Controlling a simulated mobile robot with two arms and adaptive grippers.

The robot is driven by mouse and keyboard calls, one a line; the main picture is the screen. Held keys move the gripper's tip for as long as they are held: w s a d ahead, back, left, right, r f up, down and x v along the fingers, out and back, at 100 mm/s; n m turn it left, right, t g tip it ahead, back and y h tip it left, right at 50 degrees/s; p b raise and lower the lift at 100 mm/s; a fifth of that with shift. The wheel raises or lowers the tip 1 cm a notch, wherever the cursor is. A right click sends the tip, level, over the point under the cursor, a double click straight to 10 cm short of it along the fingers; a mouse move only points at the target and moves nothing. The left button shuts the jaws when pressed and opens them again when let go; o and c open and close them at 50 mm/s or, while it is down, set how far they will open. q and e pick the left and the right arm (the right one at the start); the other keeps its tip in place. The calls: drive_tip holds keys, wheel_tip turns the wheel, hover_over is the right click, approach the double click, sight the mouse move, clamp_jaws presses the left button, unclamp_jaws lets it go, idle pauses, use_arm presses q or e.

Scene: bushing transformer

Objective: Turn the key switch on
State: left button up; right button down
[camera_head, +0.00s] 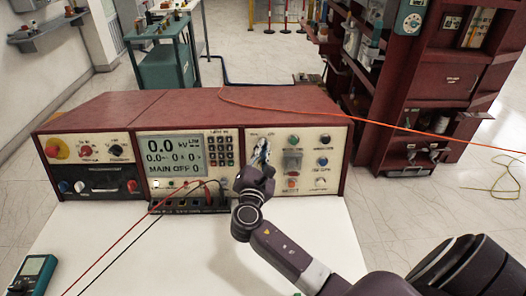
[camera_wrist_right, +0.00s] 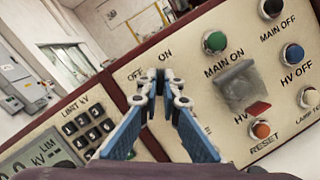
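The cream front panel of the red console (camera_head: 185,105) carries the key switch position, marked OFF and ON in the right wrist view. The key switch itself is hidden behind my fingertips. My right gripper (camera_head: 262,152) is at this spot, at the upper left of the right-hand panel. In the right wrist view its blue-padded fingers (camera_wrist_right: 159,82) come close together at the tips, just below the OFF and ON labels, with a narrow gap that appears to hold the key. The wrist is tilted relative to the panel. The display (camera_head: 172,155) reads MAIN OFF. My left gripper is not in view.
Right of my fingers are a green button (camera_wrist_right: 214,42), a grey covered switch (camera_wrist_right: 238,85) and an orange button (camera_wrist_right: 261,130). The keypad (camera_head: 221,150) lies just left. Red and black leads (camera_head: 135,225) cross the white table. A meter (camera_head: 35,272) lies front left.

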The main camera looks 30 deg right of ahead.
drive_tip(key=shift+f+m+g, duration=0.1)
drive_tip(key=shift+m+g, duration=0.3)
drive_tip(key=shift+m, duration=0.6)
drive_tip(key=c, duration=2.2)
unclamp_jaws()
drive_tip(key=shift+o, duration=0.2)
drive_tip(key=v, duration=1.2)
drive_tip(key=shift+a+f, duration=0.1)
drive_tip(key=shift+a, duration=0.1)
